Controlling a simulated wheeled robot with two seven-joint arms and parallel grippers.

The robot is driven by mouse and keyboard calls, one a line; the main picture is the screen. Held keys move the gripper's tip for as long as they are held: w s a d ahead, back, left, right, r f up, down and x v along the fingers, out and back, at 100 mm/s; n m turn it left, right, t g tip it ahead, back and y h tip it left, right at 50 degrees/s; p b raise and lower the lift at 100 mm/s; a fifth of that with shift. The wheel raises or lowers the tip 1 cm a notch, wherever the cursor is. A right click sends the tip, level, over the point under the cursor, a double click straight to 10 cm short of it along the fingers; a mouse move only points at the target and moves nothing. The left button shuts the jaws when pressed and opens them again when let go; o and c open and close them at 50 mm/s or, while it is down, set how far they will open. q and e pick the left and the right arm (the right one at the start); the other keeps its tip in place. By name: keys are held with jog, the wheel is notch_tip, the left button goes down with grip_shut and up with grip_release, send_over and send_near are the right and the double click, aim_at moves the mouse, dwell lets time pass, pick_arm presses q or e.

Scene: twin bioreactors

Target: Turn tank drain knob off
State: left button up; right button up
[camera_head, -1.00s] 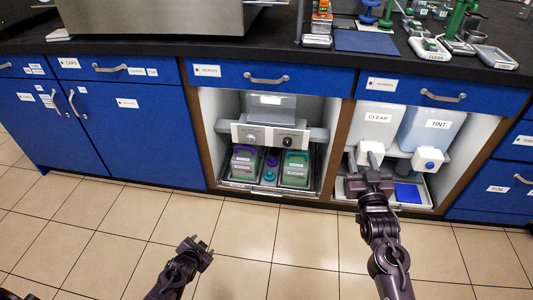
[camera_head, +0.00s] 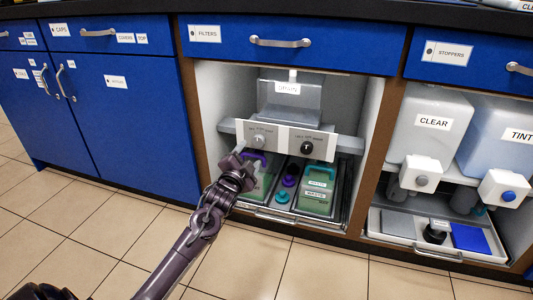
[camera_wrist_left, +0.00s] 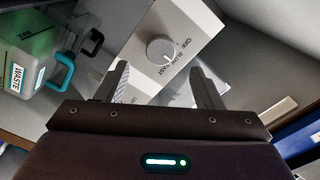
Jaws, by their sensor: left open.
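A white control panel (camera_head: 284,141) spans the open cabinet under the filters drawer, below a grey tank (camera_head: 290,100). It carries a light knob (camera_head: 259,139) on the left and a dark knob (camera_head: 307,148) on the right. My left gripper (camera_head: 241,154) is just in front of the panel's left half, by the light knob. In the left wrist view the open, empty left gripper (camera_wrist_left: 160,70) faces a white round knob (camera_wrist_left: 161,50), which shows between and beyond the fingertips. Print beside it reads OFF, SLOW, FAST; its exact setting is unclear. My right gripper is out of view.
Green waste containers (camera_head: 318,192) stand below the panel, with purple and teal caps between them. A brown cabinet post (camera_head: 372,160) is to the right, then clear and tint tanks. The tiled floor in front is free.

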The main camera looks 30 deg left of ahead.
aim_at(257, 143)
pick_arm(q)
jog(key=b+x, duration=0.4)
jog(key=x, duration=0.2)
jog(key=shift+w+f, duration=0.1)
jog(key=shift+w, duration=0.15)
jog(key=shift+w+a, duration=0.15)
jog(key=shift+w, duration=0.35)
